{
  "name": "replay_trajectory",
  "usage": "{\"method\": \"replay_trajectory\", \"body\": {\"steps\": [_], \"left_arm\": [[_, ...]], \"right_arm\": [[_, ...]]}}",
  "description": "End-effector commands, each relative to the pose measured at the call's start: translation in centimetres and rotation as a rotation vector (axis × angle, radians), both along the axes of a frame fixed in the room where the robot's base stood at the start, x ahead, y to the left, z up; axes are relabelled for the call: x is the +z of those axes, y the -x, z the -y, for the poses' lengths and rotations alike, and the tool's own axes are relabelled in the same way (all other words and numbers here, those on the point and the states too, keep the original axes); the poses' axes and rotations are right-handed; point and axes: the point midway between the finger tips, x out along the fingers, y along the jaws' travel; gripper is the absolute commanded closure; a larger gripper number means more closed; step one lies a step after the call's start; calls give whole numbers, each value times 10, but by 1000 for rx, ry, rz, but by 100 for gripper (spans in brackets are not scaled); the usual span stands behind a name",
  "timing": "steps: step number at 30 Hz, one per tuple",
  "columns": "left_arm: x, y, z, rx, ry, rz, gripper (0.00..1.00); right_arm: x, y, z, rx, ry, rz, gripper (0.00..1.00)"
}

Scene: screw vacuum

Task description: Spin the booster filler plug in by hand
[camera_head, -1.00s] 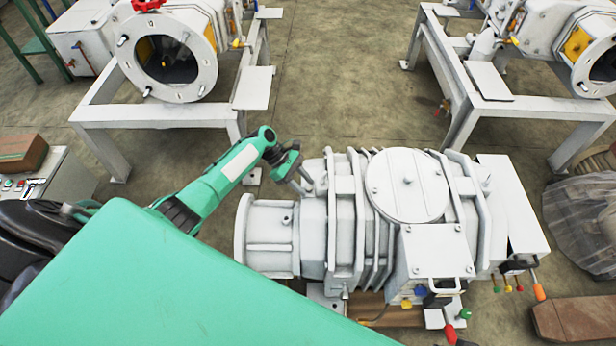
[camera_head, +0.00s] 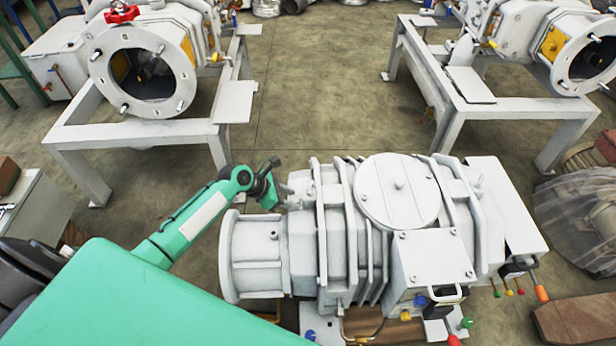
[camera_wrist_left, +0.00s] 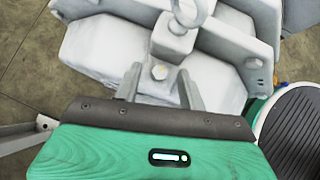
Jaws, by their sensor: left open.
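The white booster (camera_head: 345,235) lies in the middle of the head view, with ribs and a round lid. My left gripper (camera_head: 281,184) is at its upper left end, beside the end housing. The fingers look apart from this head. I take it for the filler plug; I cannot tell how deep it sits. It cannot be made out in the head view. My right gripper is not in view.
A lifting eye (camera_wrist_left: 190,12) stands just beyond the plug. Two white frames (camera_head: 130,135) and (camera_head: 500,110) with similar machines stand behind, with open floor (camera_head: 320,90) between them. Several coloured levers and knobs are at the booster's front right. A brown box (camera_head: 585,320) lies at lower right.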

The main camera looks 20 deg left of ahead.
Motion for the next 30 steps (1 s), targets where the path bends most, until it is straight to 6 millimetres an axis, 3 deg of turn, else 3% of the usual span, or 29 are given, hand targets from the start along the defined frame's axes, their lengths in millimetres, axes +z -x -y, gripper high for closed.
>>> {"method": "replay_trajectory", "body": {"steps": [1, 4, 6, 24, 30], "left_arm": [[-7, 1, 0, 11, -1, 2, 59], [-7, 1, 0, 38, -2, 2, 59], [15, 9, -9, 39, -2, -1, 59], [99, 65, -73, 37, -1, -3, 59], [91, 49, -45, -49, -105, 257, 59]], "right_arm": [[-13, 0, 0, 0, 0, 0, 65], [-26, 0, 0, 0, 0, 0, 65], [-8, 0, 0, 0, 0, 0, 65], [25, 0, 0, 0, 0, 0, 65], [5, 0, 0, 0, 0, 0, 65]]}}
